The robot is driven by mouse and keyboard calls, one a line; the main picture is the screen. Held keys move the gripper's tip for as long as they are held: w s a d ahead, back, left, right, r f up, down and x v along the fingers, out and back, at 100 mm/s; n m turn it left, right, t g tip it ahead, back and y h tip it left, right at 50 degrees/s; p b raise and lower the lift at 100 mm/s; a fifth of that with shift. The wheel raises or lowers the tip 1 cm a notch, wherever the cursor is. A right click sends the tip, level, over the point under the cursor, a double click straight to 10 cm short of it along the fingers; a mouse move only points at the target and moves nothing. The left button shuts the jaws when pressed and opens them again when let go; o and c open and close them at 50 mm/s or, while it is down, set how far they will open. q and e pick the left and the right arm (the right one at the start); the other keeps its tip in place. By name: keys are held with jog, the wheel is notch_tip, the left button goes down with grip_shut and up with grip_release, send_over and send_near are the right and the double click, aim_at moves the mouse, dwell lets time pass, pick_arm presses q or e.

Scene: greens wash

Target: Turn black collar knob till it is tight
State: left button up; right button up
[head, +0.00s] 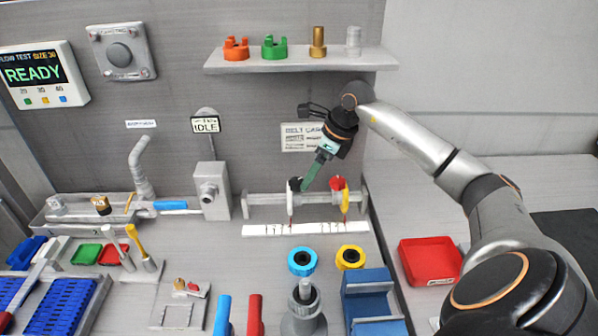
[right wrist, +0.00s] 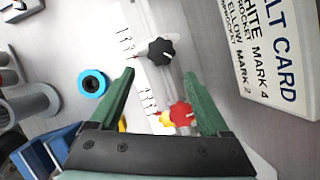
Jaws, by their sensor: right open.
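The black collar knob (right wrist: 161,51) is a lobed knob on the pale rail, beside the left scale strip. In the head view the black knob (head: 294,184) shows at the rail's left part, close to my right gripper's fingertips. My right gripper (head: 305,187) has green fingers. In the right wrist view my right gripper (right wrist: 160,85) is open, with the black knob beyond its fingertips and nothing between them. A red knob (right wrist: 181,114) with a yellow part sits farther along the same rail; the red knob also shows in the head view (head: 338,184). My left gripper is not in view.
A blue ring (head: 302,261) and a yellow ring (head: 350,257) lie in front of the white scale strip (head: 270,230). A belt card (head: 303,136) hangs on the wall behind. A shelf (head: 300,64) is above. A red tray (head: 430,262) stands at right.

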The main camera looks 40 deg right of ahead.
aim_at(297, 181)
jog(key=shift+w+a+r+p, duration=0.1)
jog(key=shift+w+a+p, duration=0.2)
jog(key=shift+w, duration=0.35)
jog(key=shift+w+a+r+p, duration=0.1)
jog(key=shift+w+a, duration=0.3)
jog(key=shift+w, duration=0.2)
jog(key=shift+w+f, duration=0.15)
jog(key=shift+f, duration=0.7)
jog(key=shift+x, duration=0.8)
grip_shut()
